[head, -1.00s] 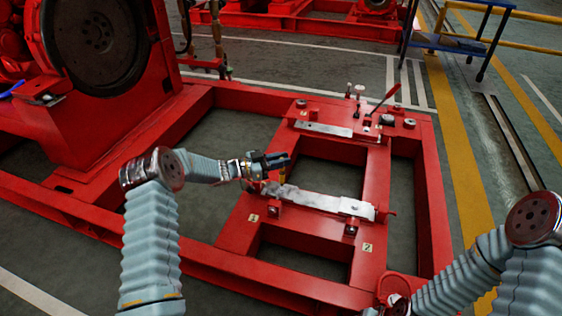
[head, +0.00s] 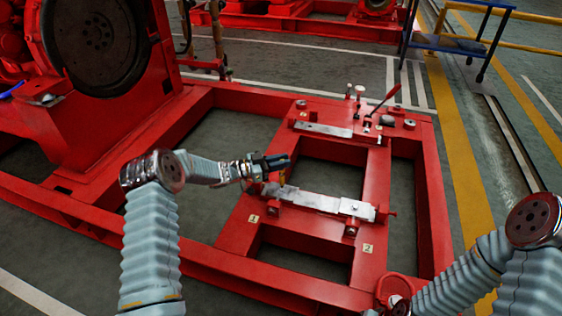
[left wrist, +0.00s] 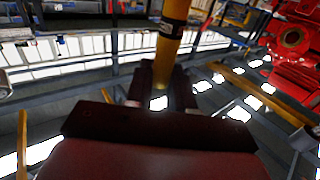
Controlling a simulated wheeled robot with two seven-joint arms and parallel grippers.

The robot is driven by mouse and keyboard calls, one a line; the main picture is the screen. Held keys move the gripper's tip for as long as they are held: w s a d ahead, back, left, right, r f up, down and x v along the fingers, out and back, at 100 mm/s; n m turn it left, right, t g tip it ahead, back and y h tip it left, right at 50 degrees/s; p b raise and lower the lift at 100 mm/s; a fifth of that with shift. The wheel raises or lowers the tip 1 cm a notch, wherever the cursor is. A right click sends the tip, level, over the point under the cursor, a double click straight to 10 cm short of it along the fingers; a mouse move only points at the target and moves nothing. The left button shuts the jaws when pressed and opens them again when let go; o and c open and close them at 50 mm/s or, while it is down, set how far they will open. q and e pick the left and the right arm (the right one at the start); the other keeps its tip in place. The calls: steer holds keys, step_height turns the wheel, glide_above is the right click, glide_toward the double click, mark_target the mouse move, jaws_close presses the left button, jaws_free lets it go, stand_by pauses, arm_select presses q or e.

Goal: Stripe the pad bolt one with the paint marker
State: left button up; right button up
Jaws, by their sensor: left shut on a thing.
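My left gripper (head: 276,163) is shut on the yellow paint marker (head: 282,179), just above the far left end of the silver pad plate (head: 315,201). In the left wrist view the marker (left wrist: 172,38) stands between the dark fingers, with a dark band near its middle. A small label "1" (head: 253,218) lies on the red frame, with a bolt-like block (head: 273,208) to its right at the plate's edge. Whether the marker touches anything below is too small to tell.
A label "2" (head: 367,248) and another block (head: 351,228) sit near the plate's right end. A second silver plate (head: 323,130) and a red-handled lever (head: 385,101) are farther back. The red frame (head: 225,262) has open gaps between its beams.

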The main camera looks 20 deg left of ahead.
arm_select(q)
steer(key=shift+s+d, duration=0.1)
steer(key=shift+s, duration=0.2)
steer(key=shift+w, duration=0.1)
stand_by(0.3)
steer(key=shift+r, duration=0.35)
steer(key=shift+r+p, duration=1.35)
steer(key=shift+r, duration=1.05)
